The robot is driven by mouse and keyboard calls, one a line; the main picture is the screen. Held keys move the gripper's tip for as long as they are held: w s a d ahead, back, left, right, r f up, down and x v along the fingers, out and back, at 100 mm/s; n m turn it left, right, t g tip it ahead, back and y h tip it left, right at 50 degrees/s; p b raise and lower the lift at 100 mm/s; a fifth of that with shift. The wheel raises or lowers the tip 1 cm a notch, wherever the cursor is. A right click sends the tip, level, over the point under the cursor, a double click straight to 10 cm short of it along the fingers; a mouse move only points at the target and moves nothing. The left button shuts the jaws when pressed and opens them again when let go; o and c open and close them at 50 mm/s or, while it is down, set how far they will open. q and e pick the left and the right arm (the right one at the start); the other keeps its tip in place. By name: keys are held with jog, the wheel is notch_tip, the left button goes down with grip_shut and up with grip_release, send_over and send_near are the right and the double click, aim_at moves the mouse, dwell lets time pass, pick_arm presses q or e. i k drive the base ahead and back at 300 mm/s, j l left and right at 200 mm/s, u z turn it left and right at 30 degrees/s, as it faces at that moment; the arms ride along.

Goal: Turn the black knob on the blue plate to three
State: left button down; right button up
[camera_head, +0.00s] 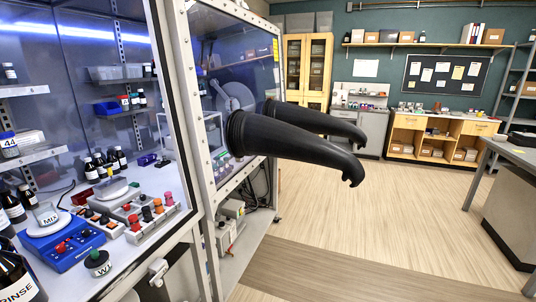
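A blue plate or box (70,250) lies on the work surface inside the cabinet at the lower left. I cannot clearly make out a black knob on the blue plate or read any number scale. Neither of my grippers shows in this view.
Grey units with red, orange and dark knobs (158,206) stand right of the blue plate. Dark bottles (18,282) crowd the left. Two black gloves (295,140) stick out from the cabinet's ports. The wooden floor (400,225) is open to the right.

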aim_at(85, 232)
jog(key=u, duration=1.75)
jog(key=z, duration=0.1)
